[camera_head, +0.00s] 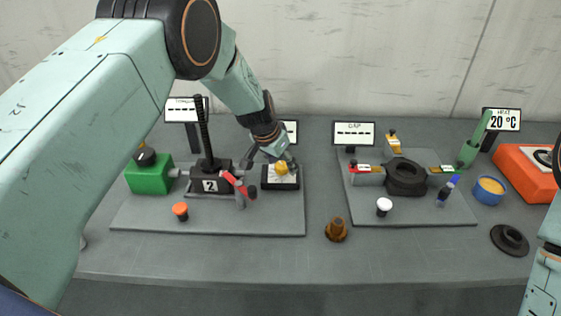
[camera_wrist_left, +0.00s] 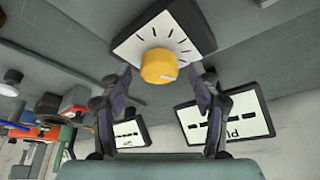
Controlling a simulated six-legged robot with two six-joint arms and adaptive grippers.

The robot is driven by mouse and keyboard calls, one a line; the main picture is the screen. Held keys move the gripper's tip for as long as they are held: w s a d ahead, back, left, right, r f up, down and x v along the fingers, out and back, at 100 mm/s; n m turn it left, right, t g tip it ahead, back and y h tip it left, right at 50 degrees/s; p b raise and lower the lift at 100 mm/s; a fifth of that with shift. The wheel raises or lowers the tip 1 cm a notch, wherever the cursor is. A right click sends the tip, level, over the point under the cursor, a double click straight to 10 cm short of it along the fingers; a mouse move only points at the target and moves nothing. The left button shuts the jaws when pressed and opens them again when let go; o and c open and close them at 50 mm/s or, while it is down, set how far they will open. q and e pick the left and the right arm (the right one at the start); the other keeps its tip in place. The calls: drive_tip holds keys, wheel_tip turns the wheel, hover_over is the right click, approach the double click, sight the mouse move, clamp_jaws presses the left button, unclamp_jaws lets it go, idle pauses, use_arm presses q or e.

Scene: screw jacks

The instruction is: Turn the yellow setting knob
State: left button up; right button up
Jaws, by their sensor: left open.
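The yellow setting knob (camera_head: 281,168) sits on a black box with a white dial plate (camera_head: 268,178), at the right end of the left grey board. In the left wrist view the yellow knob (camera_wrist_left: 159,66) is round with a small mark on its face, and tick marks fan out on the dial plate (camera_wrist_left: 150,38) around it. My left gripper (camera_wrist_left: 162,82) is open, with one finger on each side of the knob and the knob at the level of the fingertips. I cannot tell whether the fingers touch it. In the head view my left gripper (camera_head: 281,158) is just above the knob.
The left board (camera_head: 200,222) also carries a green block (camera_head: 149,175), a black screw jack (camera_head: 211,178), a red lever (camera_head: 236,184) and an orange button (camera_head: 180,210). Display signs (camera_head: 354,134) stand behind. A brown cone (camera_head: 336,230) stands between the boards.

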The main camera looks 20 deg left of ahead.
use_arm(q)
drive_tip(key=shift+r, duration=0.2)
drive_tip(key=v, duration=1.1)
drive_tip(key=shift+s+r, duration=0.25)
drive_tip(key=shift+r, duration=0.05)
drive_tip(key=shift+w+a, duration=0.1)
drive_tip(key=shift+w, duration=0.05)
